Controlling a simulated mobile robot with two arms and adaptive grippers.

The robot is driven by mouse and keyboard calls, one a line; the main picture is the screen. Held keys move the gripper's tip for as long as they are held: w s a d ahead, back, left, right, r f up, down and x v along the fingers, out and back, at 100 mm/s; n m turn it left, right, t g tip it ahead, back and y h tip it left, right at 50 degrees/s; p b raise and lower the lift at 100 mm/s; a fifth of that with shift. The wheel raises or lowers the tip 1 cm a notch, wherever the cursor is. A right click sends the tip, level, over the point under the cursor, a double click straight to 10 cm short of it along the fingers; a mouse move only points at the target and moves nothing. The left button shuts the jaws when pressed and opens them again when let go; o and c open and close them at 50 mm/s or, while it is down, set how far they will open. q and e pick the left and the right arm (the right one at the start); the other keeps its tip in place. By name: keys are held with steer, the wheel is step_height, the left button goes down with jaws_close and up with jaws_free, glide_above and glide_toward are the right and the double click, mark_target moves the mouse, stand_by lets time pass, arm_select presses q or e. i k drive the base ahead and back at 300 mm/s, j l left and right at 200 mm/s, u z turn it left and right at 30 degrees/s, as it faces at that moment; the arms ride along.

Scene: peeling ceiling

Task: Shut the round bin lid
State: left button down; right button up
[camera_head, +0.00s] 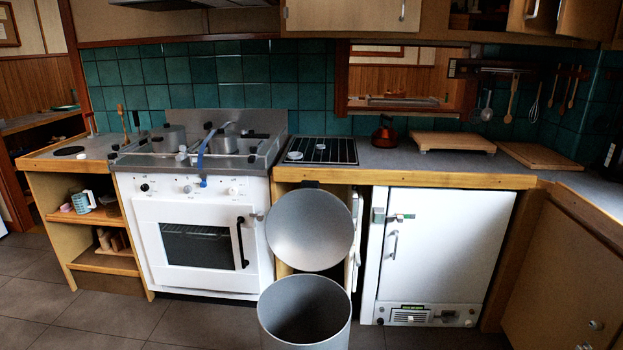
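A round grey bin (279,338) stands on the floor at the bottom middle of the head view, with its dark inside showing from above. Its round grey lid (309,231) stands open and upright behind the opening, facing me. The lower part of the bin is cut off by the picture's edge. Neither of my grippers is in view.
Behind the bin are a white oven (195,240) and a white fridge (440,245) under a grey worktop (400,165). An open cupboard door (355,240) is just right of the lid. Tiled floor (180,325) is clear to the left.

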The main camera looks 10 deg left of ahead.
mark_target(309, 228)
steer(key=i+j+z, duration=0.3)
steer(key=j, duration=0.3)
steer(key=i+j+z, duration=0.1)
steer(key=i+j, duration=0.2)
steer(key=i+j+z, duration=0.15)
steer(key=j, duration=0.3)
steer(key=i+j+z, duration=0.15)
steer(key=j, duration=0.2)
steer(key=i+j+z, duration=0.15)
steer(key=j, duration=0.25)
steer(key=i+j+z, duration=0.15)
steer(key=j, duration=0.25)
